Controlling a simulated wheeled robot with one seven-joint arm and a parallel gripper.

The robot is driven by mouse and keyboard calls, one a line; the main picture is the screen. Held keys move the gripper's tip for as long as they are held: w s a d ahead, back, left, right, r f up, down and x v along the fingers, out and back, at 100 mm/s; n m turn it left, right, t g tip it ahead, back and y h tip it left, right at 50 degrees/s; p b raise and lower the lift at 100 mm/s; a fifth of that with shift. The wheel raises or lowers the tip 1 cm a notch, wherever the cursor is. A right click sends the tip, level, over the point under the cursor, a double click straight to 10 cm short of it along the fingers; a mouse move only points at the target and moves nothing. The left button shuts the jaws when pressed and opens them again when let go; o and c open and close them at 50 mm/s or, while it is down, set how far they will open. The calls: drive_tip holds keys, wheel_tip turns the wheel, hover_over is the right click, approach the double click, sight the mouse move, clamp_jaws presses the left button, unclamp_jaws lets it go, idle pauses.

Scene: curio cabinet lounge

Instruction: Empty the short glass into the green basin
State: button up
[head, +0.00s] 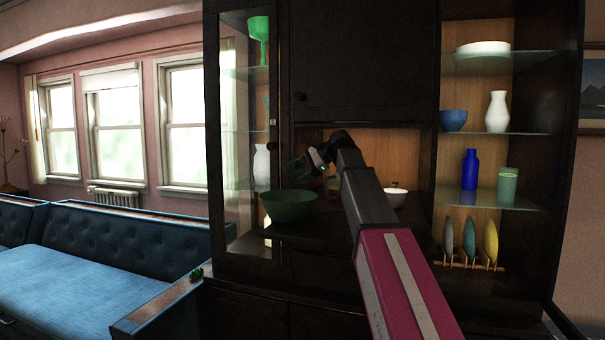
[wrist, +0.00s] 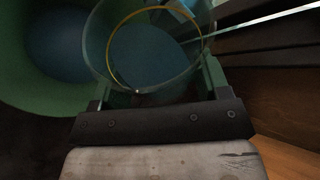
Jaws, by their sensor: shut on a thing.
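The green basin (head: 288,207) stands on the cabinet's counter, and its wall fills the left of the wrist view (wrist: 22,85). My gripper (head: 312,160) is shut on the short glass (head: 297,168), above the basin's right side. In the wrist view the clear glass (wrist: 97,45) with a yellow ring sits between my fingers, beside and partly overlapping the basin. The glass looks tilted toward the left in the head view. I cannot tell whether anything is left in it. The basin's inside looks dark blue in the wrist view.
A white lidded bowl (head: 395,196) stands on the counter right of my arm. A glass-fronted column (head: 247,235) is close on the left. Shelves at right hold a blue bottle (head: 469,170), a green cup (head: 507,185) and several plates on a rack (head: 468,264).

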drive_tip(key=shift+s+n+t+h, duration=0.3)
drive_tip(key=shift+n+t, duration=0.5)
drive_tip(key=shift+t, duration=0.1)
drive_tip(key=shift+w, duration=0.2)
drive_tip(key=shift+n+t, duration=0.3)
drive_tip(key=shift+t, duration=0.1)
drive_tip(key=shift+s+a, duration=0.1)
drive_tip(key=shift+s+f, duration=0.1)
drive_tip(key=shift+t+h, duration=0.3)
drive_tip(key=shift+s+n+t, duration=0.1)
drive_tip(key=shift+n+t, duration=0.2)
drive_tip(key=shift+n, duration=0.2)
